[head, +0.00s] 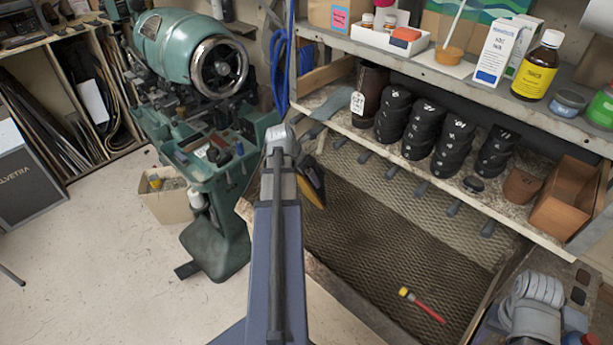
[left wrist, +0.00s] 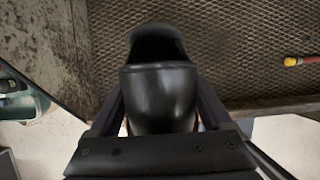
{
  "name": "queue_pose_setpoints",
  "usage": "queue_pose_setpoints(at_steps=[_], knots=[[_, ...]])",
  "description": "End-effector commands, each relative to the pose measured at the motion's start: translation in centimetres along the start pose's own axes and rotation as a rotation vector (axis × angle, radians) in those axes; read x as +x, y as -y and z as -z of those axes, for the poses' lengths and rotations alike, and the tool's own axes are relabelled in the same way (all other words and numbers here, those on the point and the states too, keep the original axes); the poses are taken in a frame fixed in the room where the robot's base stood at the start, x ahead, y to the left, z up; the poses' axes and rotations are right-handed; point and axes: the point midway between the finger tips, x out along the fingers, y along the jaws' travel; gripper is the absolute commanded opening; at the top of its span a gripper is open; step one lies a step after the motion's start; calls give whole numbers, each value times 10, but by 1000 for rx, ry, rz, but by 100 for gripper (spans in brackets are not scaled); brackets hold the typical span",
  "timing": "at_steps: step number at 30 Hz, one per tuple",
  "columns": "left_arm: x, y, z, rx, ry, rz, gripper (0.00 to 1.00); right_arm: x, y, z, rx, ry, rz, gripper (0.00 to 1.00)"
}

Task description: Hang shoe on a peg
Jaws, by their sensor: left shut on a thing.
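A black, shiny shoe (left wrist: 160,95) fills the middle of the left wrist view, its dark opening at the top. My left gripper (head: 297,162) is shut on it, with a finger on either side. In the head view, a dark and yellow-orange part of what looks like the shoe (head: 313,188) shows just right of my arm; the rest is hidden. A row of grey pegs (head: 421,188) sticks out below the shelf edge, up and right of the shoe. No shoe is seen on the pegs in view. My right gripper is not in view.
The shelf (head: 460,190) above the pegs holds stacks of black parts and a brown box (head: 567,197). A red and yellow tool (head: 421,306) lies on the mesh surface (head: 400,250). A green machine (head: 205,130) stands at the left. Blue cables (head: 278,72) hang behind my arm.

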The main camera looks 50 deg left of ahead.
Motion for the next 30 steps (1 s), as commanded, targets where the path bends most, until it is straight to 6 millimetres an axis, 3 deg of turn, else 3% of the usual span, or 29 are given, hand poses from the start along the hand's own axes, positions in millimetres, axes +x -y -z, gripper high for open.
queue_pose_setpoints(at_steps=[8, 30], knots=[[2, -1, -6, 1, 1, 0, 7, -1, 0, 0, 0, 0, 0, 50], [22, -1, -50, 1, 1, 0, 7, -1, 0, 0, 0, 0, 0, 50]])
